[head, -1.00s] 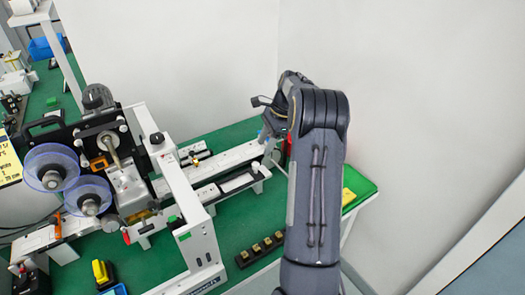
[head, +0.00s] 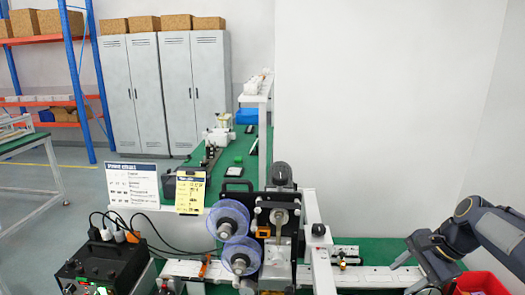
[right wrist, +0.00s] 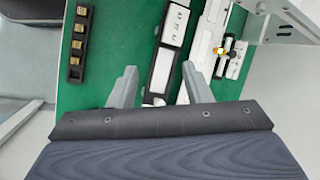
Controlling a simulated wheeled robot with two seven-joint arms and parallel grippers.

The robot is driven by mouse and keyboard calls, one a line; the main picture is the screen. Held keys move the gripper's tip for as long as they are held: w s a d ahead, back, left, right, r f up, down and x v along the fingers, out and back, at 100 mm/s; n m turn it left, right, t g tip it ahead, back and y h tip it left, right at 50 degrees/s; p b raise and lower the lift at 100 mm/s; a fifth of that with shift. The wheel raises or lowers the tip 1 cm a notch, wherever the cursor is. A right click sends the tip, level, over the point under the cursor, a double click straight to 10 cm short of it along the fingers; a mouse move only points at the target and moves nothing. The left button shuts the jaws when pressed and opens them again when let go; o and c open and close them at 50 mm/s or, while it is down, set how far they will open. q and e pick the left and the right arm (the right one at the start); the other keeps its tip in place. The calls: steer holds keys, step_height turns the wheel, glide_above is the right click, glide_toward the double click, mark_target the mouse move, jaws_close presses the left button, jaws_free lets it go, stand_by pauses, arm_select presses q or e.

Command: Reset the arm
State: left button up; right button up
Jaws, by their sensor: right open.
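My right arm comes in from the right edge of the head view. Its gripper (head: 408,274) is over the right end of the white rail of the coder machine. In the right wrist view the two grey fingers of the right gripper (right wrist: 161,86) stand wide apart, with nothing held between them. Beneath them lie the green table top (right wrist: 112,50) and a white rail part (right wrist: 172,28). My left gripper does not show in either view.
The coder machine (head: 275,215) with two clear reels stands at the front middle. A red bin (head: 482,284) is beside the right arm. A black strip with brass blocks (right wrist: 79,42) lies on the table. A white wall (head: 370,110) rises behind. Lockers (head: 146,95) stand far back.

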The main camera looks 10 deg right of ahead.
steer(key=s+a+f+n+t, duration=0.1)
steer(key=s+a+n, duration=0.6)
steer(key=s+a, duration=0.2)
steer(key=s+a+f+n+t, duration=0.1)
steer(key=s+a+f+n, duration=0.1)
steer(key=s+a+n, duration=0.5)
steer(key=s+a, duration=0.2)
steer(key=a, duration=0.1)
steer(key=shift+a+f+n, duration=0.25)
steer(key=shift+a+n, duration=0.05)
steer(key=shift+a, duration=0.1)
